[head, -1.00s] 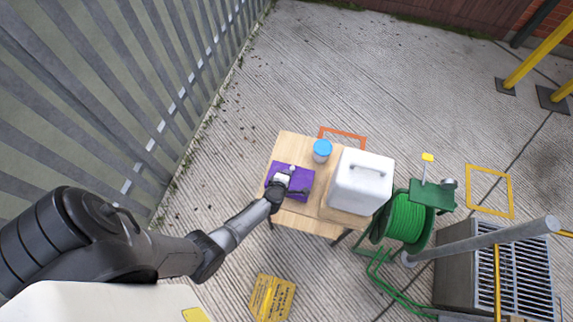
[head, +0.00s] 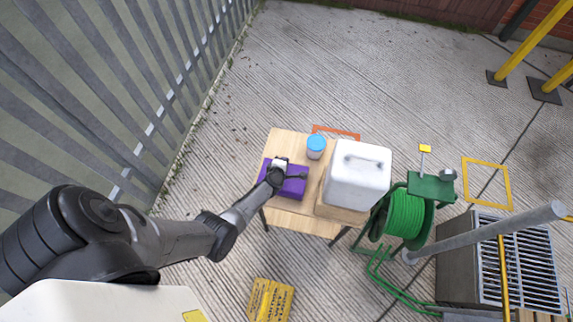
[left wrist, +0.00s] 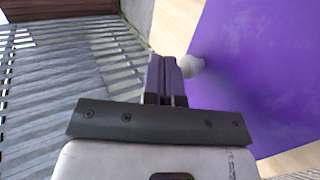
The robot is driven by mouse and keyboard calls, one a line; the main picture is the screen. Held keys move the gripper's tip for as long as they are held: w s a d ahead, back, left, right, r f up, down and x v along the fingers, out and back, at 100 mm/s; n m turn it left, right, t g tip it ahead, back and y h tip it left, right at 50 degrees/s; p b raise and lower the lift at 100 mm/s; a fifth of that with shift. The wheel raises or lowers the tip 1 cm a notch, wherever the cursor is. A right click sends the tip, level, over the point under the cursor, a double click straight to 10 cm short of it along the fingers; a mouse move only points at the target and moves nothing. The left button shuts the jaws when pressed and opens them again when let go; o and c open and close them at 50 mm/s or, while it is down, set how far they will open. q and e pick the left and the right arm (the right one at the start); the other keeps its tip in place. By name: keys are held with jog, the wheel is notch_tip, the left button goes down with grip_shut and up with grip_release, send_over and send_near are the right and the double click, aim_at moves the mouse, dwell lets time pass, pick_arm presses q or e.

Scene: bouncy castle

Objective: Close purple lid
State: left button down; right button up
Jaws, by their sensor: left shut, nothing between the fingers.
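The purple box (head: 294,188) lies on the wooden table, its purple top surface looking flat and down from above. In the left wrist view the purple lid (left wrist: 265,70) fills the right side, with a pale round knob (left wrist: 191,66) at its edge. My left gripper (head: 279,163) is over the box's far left part. In the left wrist view the left gripper (left wrist: 166,70) has its fingers together and empty, right beside the knob; I cannot tell if they touch. My right gripper is not in view.
A blue-lidded jar (head: 315,147) stands behind the box. A white case (head: 357,178) stands to the right on the wooden table (head: 290,143). A green hose reel (head: 405,215) is further right. A metal fence (head: 110,90) runs along the left.

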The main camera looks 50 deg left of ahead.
pick_arm(q)
jog(key=shift+w+a+f, duration=0.15)
jog(key=shift+f, duration=0.2)
jog(key=shift+r, duration=0.1)
dwell(0.4)
jog(key=shift+r, duration=0.2)
notch_tip(320, 180, up, 13)
jog(key=p, duration=1.2)
jog(key=shift+s+a+r, duration=0.2)
jog(key=shift+s+a, duration=0.15)
